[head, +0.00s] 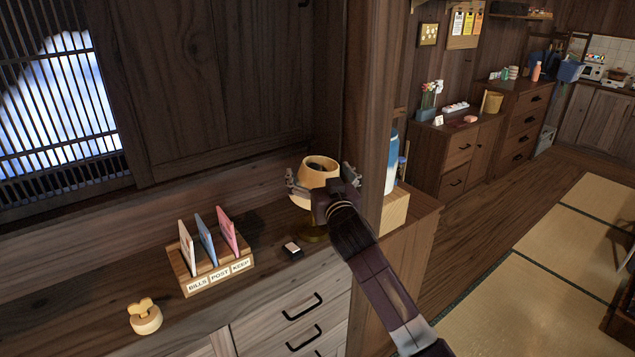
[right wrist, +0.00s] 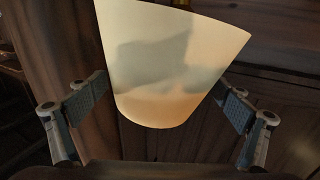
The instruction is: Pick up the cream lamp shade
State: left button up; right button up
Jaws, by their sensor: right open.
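The cream lamp shade (head: 312,173) sits on its lamp at the back right of the wooden cabinet top, beside a wooden post. Its brass-coloured base (head: 314,234) shows below, partly hidden by my right arm. My right gripper (head: 319,186) is open with its fingers on either side of the shade. In the right wrist view the shade (right wrist: 170,65) fills the upper middle between the two open fingers (right wrist: 160,112), with gaps visible on both sides. My left gripper is not in view.
A wooden letter rack (head: 218,275) with several cards stands left on the cabinet top (head: 120,265). A small dark-and-white item (head: 291,249) lies near the lamp. A cream round object (head: 145,318) is at the front left. The wooden post (head: 375,100) rises close to the right of the lamp.

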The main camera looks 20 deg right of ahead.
jog(key=c, duration=1.2)
notch_tip(320, 180, up, 9)
jog(key=shift+a+r+b, duration=0.1)
jog(key=shift+b, duration=0.55)
jog(key=shift+c, duration=1.2)
jog(key=shift+r, duration=0.5)
jog(key=shift+r+p, duration=4.3)
jog(key=shift+r, duration=0.25)
